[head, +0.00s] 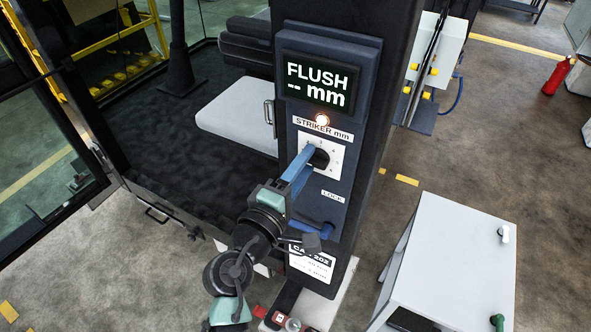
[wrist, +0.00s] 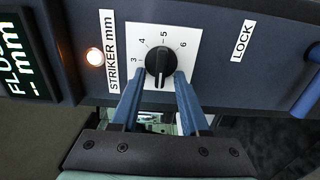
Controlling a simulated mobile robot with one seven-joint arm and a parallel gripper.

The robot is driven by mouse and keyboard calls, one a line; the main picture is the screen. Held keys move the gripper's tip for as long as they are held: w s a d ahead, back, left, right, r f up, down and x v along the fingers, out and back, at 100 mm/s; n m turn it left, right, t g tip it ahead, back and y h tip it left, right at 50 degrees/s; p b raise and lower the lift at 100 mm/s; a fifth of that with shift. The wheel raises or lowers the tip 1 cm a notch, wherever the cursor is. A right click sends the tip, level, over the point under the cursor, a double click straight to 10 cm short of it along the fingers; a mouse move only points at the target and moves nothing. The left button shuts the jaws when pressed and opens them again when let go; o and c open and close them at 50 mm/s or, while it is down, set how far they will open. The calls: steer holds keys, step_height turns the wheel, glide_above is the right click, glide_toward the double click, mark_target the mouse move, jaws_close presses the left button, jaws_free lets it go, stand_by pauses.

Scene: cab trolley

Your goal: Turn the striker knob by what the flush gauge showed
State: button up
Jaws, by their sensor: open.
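The black striker knob (head: 321,159) sits on a white dial plate on the dark pillar. In the wrist view the knob (wrist: 158,62) shows upright, with the numbers 3, 4, 5 and 6 around its upper side; I cannot tell surely which number it points to. My gripper (wrist: 160,78) is open, its two blue fingers reaching to either side of the knob's lower part. I cannot tell if they touch it. In the head view my gripper (head: 309,153) partly covers the dial. The flush gauge display (head: 317,82) reads "FLUSH -- mm", with dashes instead of a number.
A lit lamp (head: 322,119) glows above the "STRIKER mm" label. A blue lock handle (head: 316,226) sticks out below the dial. A grey cabinet (head: 455,265) stands at the lower right. The open cab with a seat (head: 240,115) lies left of the pillar.

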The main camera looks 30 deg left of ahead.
steer(key=s+b, duration=0.4)
steer(key=s, duration=0.8)
steer(key=shift+s+a+b, duration=0.25)
steer(key=shift+s+b, duration=0.1)
steer(key=shift+s, duration=0.05)
steer(key=w+d+r+m+t, duration=0.2)
steer(key=w+d+r+m, duration=0.25)
steer(key=r, duration=0.35)
steer(key=w+d+r+m+t, duration=0.1)
steer(key=w+d+r+m, duration=0.3)
steer(key=r, duration=0.5)
steer(key=s+d+r+m+t, duration=0.3)
steer(key=s+d+r+m, duration=0.1)
steer(key=r, duration=0.6)
steer(key=s+d+r+m+t+b, duration=0.1)
steer(key=s+d+r+m+t, duration=0.2)
steer(key=r, duration=0.8)
steer(key=s+d+m, duration=0.1)
steer(key=d+m, duration=0.1)
steer(key=shift+s+d+y, duration=0.15)
steer(key=shift+d+y, duration=0.15)
steer(key=shift+d, duration=0.05)
steer(key=shift+c, duration=0.2)
